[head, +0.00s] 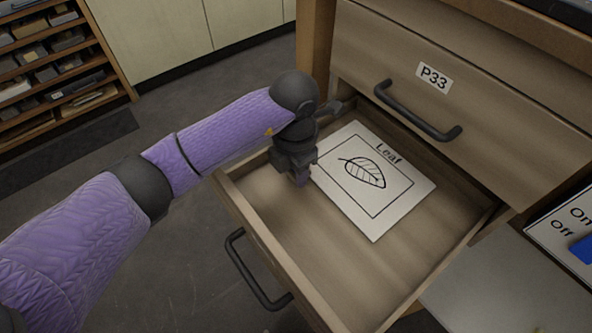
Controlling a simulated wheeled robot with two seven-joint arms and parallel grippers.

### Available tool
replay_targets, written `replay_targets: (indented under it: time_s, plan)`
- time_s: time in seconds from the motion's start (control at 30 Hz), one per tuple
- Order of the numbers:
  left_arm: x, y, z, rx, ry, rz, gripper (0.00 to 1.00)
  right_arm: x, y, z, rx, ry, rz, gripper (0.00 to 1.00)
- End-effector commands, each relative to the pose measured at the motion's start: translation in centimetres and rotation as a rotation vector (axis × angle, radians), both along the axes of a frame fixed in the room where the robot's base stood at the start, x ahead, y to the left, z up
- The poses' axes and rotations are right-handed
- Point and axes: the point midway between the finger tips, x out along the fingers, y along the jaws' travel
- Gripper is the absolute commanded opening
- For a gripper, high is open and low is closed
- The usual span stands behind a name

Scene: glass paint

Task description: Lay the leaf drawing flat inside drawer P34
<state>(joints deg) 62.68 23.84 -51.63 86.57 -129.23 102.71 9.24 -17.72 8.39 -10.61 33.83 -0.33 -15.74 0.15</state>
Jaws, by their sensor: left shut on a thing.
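The leaf drawing (402,205) is a white sheet with a framed black leaf and the word "Leaf". It appears roughly level within the open drawer (318,293); I cannot tell whether it touches the drawer floor. My left gripper (306,174) is shut on the sheet's left edge, with its fingers partly hidden by its own body. The open drawer is wooden with a dark bar handle (246,272); no label shows on it in this view. My right gripper is out of view.
Directly above is a shut drawer (480,85) labelled P33, with a dark handle (414,113). A panel marked "On" and "Off" (545,235) stands at the right. Shelves of boxes (65,70) stand at the far left. The drawer's front floor is bare.

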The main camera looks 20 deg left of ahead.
Motion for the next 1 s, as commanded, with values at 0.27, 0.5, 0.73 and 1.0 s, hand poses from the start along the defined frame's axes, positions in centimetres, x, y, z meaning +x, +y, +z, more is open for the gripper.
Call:
replay_targets:
  time_s: [0.27, 0.5, 0.73, 1.0]
  plan:
    - [0.0, 0.0, 0.0, 0.001, -0.001, 0.000, 0.50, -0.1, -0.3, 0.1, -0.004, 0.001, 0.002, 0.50]
    - [0.0, 0.0, 0.0, 0.001, -0.001, 0.000, 0.72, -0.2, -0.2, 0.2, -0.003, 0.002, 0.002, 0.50]
    - [0.0, 0.0, 1.5, 0.001, -0.004, 0.000, 0.72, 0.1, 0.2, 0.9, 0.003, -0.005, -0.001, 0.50]
    - [0.0, 0.0, 9.5, 0.002, -0.010, 0.000, 0.72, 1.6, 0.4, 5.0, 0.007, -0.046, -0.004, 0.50]
